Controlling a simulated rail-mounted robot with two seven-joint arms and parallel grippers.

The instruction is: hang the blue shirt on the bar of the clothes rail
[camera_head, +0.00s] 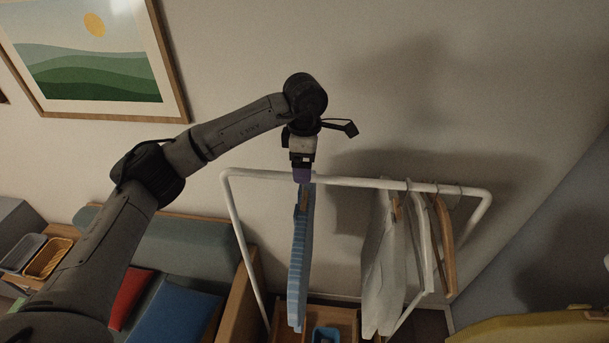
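The blue shirt (298,262) hangs upright and edge-on below the left part of the bar (347,181) of the white clothes rail. A bit of its wooden hanger (303,198) shows at the top. My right gripper is not in view.
A white garment (381,268), a white hanger (421,240) and a wooden hanger (444,240) hang on the bar's right part. The bar between the blue shirt and white garment is free. A bench with cushions (172,312) stands left. A wooden box (340,318) is below.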

